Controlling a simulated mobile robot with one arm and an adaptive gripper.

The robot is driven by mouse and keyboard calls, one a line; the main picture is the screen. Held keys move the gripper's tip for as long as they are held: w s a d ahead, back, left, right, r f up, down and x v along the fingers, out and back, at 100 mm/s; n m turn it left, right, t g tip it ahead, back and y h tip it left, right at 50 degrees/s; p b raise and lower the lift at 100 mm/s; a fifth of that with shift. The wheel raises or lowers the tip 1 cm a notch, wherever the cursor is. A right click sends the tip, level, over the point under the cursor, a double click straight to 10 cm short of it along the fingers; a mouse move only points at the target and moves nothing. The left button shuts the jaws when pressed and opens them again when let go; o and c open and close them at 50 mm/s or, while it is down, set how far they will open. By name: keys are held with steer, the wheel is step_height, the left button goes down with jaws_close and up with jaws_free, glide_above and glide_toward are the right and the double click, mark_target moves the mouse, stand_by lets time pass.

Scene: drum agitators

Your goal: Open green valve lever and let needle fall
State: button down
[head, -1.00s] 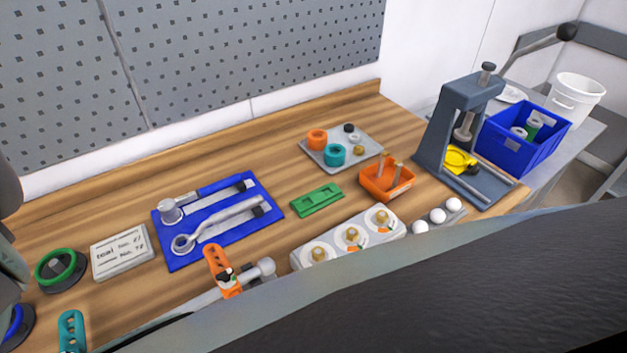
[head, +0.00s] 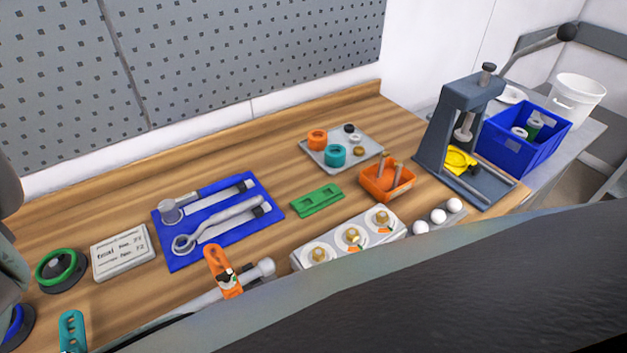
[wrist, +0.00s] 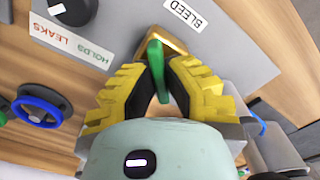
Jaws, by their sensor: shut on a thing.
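In the wrist view, my gripper (wrist: 162,98) has yellow-edged fingers on both sides of the green valve lever (wrist: 156,62). It is shut on the lever, whose upper end shows between and beyond the fingertips. A brass-coloured valve body (wrist: 174,47) sits behind the lever on a grey panel (wrist: 222,62). A white label reading BLEED (wrist: 184,14) is above it. No needle or dial can be made out in the wrist view. The head view shows neither the gripper nor the lever; dark parts of my own body cover its lower right.
In the wrist view, a LEAKS/HOLDS label (wrist: 72,46), a black knob (wrist: 72,10) and a blue handwheel (wrist: 38,106) lie to the left. In the head view, the bench holds a blue tool mat (head: 222,219), an orange bin (head: 376,190) and a grey press (head: 440,125).

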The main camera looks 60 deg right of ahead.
steer(key=shift+w+n, duration=0.1)
steer(key=shift+n, duration=0.3)
steer(key=shift+d+f+n+b, duration=0.1)
steer(key=shift+f+n+b, duration=0.05)
steer(key=shift+n+b, duration=1.2)
steer(key=shift+n, duration=0.45)
steer(key=shift+n+b, duration=0.9)
steer(key=shift+n, duration=0.9)
steer(key=c, duration=1)
jaws_free()
steer(key=shift+r, duration=0.2)
